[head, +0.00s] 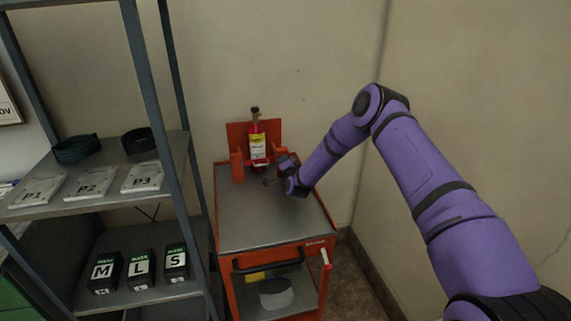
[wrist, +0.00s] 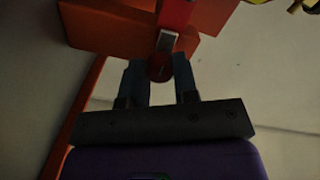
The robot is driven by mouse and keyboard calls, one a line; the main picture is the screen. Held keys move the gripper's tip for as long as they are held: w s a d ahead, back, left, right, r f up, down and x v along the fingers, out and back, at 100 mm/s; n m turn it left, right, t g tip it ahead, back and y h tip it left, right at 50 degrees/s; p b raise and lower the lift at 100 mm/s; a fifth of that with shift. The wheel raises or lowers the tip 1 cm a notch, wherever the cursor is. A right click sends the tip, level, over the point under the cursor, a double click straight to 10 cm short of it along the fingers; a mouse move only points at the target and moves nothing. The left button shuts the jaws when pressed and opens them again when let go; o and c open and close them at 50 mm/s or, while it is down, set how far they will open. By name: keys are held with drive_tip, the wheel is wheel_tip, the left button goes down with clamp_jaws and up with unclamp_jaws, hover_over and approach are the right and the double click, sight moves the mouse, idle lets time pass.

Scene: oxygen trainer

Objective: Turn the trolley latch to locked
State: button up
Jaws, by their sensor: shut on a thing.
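The orange trolley (head: 262,222) has a grey metal top and stands against the wall. In the wrist view, a red latch lever (wrist: 174,15) with a grey band ends in a dark red knob (wrist: 161,68). My gripper (wrist: 160,78) is shut on this knob, one finger on each side. In the head view my gripper (head: 272,181) is low in front of the holder, and hides part of the latch area. I cannot read the latch's marking.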

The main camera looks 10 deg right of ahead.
drive_tip(key=shift+f, duration=0.1)
drive_tip(key=o, duration=0.9)
drive_tip(key=s, duration=1.1)
drive_tip(key=shift+r, duration=0.25)
drive_tip(key=shift+w, duration=0.1)
